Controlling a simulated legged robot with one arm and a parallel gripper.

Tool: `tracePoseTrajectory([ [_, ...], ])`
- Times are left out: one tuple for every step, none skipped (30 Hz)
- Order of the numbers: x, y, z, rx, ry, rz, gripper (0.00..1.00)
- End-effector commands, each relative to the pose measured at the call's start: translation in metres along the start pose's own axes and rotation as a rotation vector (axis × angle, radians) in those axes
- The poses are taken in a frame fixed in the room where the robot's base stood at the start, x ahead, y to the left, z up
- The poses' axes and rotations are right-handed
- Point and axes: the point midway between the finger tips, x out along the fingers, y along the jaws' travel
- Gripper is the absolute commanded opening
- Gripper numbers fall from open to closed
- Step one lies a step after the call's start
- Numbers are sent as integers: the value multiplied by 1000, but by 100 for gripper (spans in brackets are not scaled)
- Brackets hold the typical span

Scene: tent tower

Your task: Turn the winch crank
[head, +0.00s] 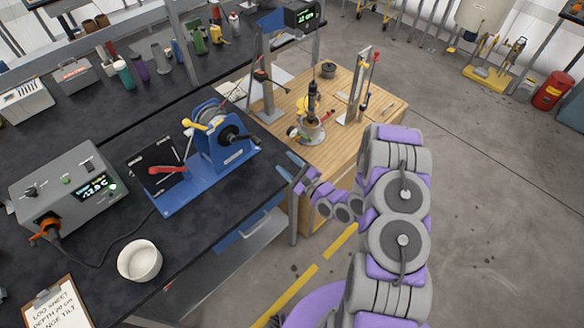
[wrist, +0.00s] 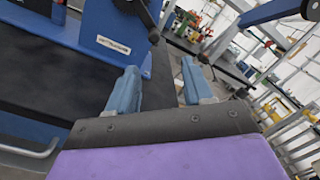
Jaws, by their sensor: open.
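The blue winch (head: 222,150) stands on a blue base plate on the dark bench. A red grip (head: 167,170) is at its front left, by a thin metal arm. A yellow handle (head: 202,124) is at its upper left. I cannot tell for sure which grip is the crank's. A dark round hub is on the winch's right face. My gripper (head: 289,165) is open and empty, right of the winch and apart from it, near the bench edge. In the wrist view, the winch's side (wrist: 105,30) is beyond the left finger, and my gripper (wrist: 160,75) has nothing between its fingers.
A grey box with a display (head: 68,180), a white bowl (head: 139,261) and a clipboard (head: 58,305) are on the dark bench (head: 200,245). A wooden table (head: 385,103) with a stand and small tools is behind my gripper. The grey floor at right is open.

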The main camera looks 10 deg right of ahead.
Motion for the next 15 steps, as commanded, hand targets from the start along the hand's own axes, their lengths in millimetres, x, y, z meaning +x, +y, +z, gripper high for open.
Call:
tracePoseTrajectory([
  [-6, 0, -1, 2, 2, 0, 51],
  [-8, 0, -1, 2, 2, 1, 51],
  [-11, 0, 0, 3, 2, 1, 51],
  [-13, 0, -1, 3, 2, 1, 51],
  [-15, 0, -1, 3, 2, 1, 51],
  [-16, 0, -1, 3, 2, 1, 51],
  [-17, 0, -1, 2, 2, 1, 51],
  [-18, 0, -1, 2, 2, 1, 51],
  [-18, 0, 0, 2, 2, 1, 51],
  [-18, 0, 0, 2, 1, 1, 51],
  [-18, 0, 0, 2, 1, 1, 51],
  [-18, 0, 0, 2, 1, 1, 51],
  [-18, 0, 0, 2, 1, 1, 51],
  [-18, 0, 0, 2, 1, 1, 51],
  [-18, 0, 0, 2, 1, 1, 51],
])
